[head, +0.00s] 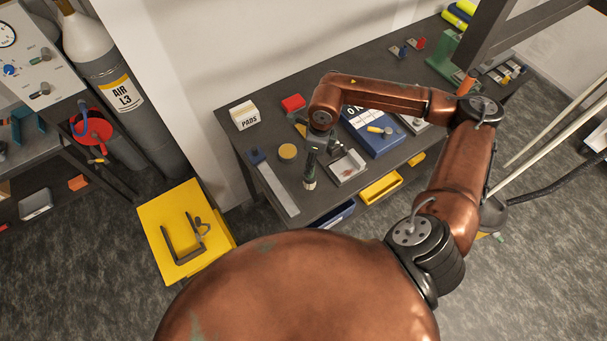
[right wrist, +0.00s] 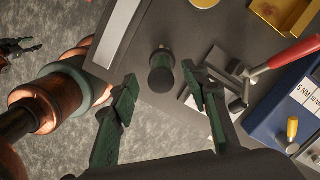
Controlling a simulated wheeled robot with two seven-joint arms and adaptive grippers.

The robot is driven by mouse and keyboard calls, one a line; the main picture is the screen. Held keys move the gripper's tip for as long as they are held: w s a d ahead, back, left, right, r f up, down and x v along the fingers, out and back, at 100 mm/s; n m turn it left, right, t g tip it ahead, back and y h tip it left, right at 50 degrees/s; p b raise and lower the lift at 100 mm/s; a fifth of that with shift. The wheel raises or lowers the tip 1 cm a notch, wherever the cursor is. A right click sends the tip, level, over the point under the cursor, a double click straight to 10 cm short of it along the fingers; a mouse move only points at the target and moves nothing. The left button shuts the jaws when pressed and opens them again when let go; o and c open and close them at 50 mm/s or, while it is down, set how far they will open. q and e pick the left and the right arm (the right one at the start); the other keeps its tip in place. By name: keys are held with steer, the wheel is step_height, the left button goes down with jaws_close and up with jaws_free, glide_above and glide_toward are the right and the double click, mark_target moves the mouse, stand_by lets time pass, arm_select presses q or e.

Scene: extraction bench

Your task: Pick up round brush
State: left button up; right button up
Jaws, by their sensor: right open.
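The round brush appears to be the dark upright cylinder (head: 309,183) standing near the bench's front edge, between a metal strip and a grey tray. In the right wrist view a dark round-topped cylinder (right wrist: 161,75) stands ahead of the fingertips, roughly midway between them. My right gripper (right wrist: 162,88) is open and empty, pointing down over the cylinder. I see no contact. In the head view my right wrist hangs above it and partly hides it. A dark jointed part (right wrist: 17,47) at the left edge of the wrist view may be my left gripper; its jaws are unclear.
The metal strip (head: 276,188) lies left, a yellow tin (head: 287,151) behind. A red-handled tool (right wrist: 295,52) and a blue case (head: 388,147) are farther right. The bench edge is close in front.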

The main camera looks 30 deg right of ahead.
steer(key=shift+f+p, duration=0.3)
steer(key=shift+f, duration=0.6)
steer(key=f, duration=0.1)
steer(key=f+p, duration=0.1)
steer(key=f, duration=0.1)
steer(key=f+p, duration=0.1)
steer(key=shift+w+a+f, duration=0.2)
steer(key=shift+w, duration=0.1)
steer(key=shift+f, duration=0.3)
steer(key=shift+c, duration=0.3)
jaws_close()
